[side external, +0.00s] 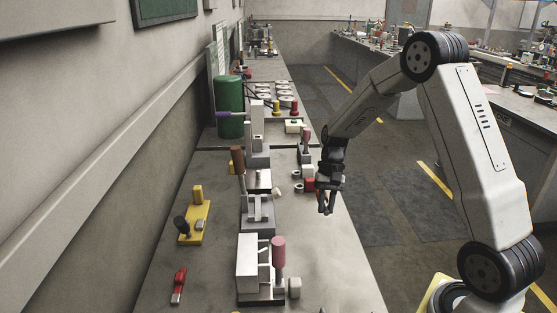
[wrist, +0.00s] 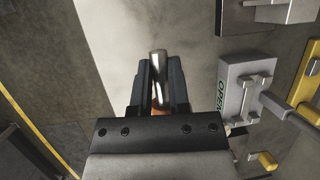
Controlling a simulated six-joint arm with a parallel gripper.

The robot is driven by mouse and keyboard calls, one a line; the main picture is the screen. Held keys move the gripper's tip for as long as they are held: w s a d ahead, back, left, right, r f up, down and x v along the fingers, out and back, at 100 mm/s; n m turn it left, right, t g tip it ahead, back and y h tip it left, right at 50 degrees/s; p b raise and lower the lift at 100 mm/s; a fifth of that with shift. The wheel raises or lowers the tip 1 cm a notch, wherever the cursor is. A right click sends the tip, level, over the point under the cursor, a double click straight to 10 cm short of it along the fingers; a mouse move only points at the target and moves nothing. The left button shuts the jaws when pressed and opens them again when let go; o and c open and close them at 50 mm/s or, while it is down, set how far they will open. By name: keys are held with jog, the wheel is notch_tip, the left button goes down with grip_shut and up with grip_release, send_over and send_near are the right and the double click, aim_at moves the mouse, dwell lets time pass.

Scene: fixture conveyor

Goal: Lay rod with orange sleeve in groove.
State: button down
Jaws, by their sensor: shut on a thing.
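My gripper (side external: 325,205) hangs over the right side of the bench, to the right of the row of fixtures. In the wrist view, my gripper (wrist: 160,82) is shut on a rod with a shiny metal end (wrist: 158,64) and an orange sleeve (wrist: 160,103) low between the fingers. The metal end sticks out past the fingertips. The rest of the rod is hidden by the gripper, and I cannot make it out in the side view. A grey fixture with upright parts (side external: 258,214) stands left of my gripper; I cannot tell whether it has the groove.
A grey block marked OPEN (wrist: 236,88) lies right of my gripper in the wrist view. A white block fixture with a pink handle (side external: 279,252) stands nearer the camera. A yellow plate (side external: 194,222) lies left. The bench's right front (side external: 335,260) is largely clear.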

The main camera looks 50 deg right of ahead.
aim_at(260, 220)
jog(key=w+a+t+y, duration=0.1)
jog(key=w+a, duration=0.1)
jog(key=w, duration=0.3)
jog(key=w+a+y, duration=0.1)
jog(key=w+a, duration=0.1)
jog(key=w, duration=0.4)
jog(key=w+a+n+t+y, duration=0.1)
jog(key=w+a, duration=0.1)
jog(key=w, duration=0.3)
jog(key=shift+w+a+r+t, duration=0.1)
jog(key=shift+w+r+t, duration=0.2)
jog(key=shift+w+r, duration=0.05)
jog(key=shift+w+a+r, duration=0.1)
jog(key=shift+w+a, duration=0.2)
jog(key=shift+w, duration=0.2)
jog(key=shift+f, duration=0.2)
jog(key=shift+f, duration=3.45)
jog(key=shift+s+f, duration=0.1)
jog(key=shift+f, duration=0.25)
